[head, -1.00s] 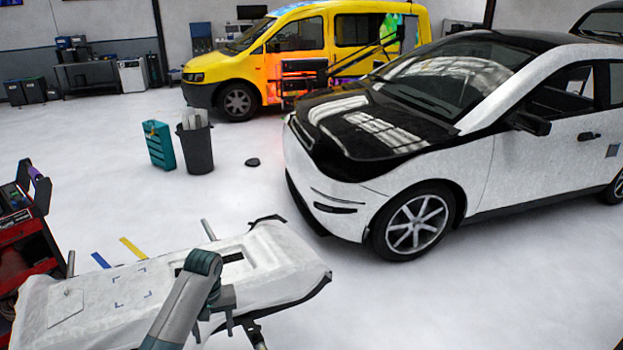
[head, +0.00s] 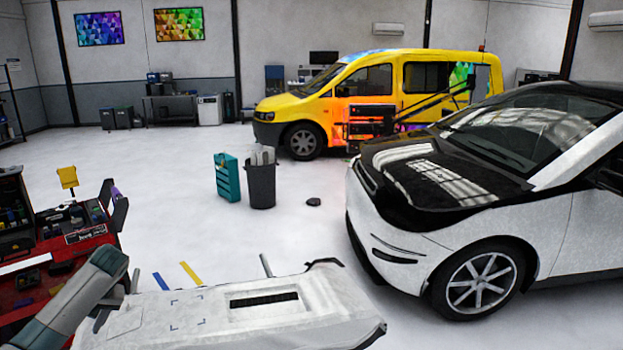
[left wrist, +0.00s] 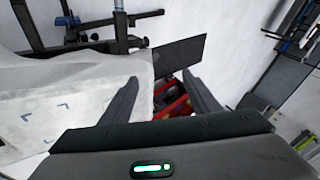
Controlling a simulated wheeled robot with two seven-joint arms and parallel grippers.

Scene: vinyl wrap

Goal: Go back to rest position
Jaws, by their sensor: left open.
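My right gripper is in neither view.
The red tool cart (head: 85,238) stands close at the left. A dark bin (head: 261,185) and a teal case (head: 227,178) stand mid-floor. A white car with a black hood (head: 420,225) is at right, a yellow van (head: 375,80) behind. The floor between is mostly clear.

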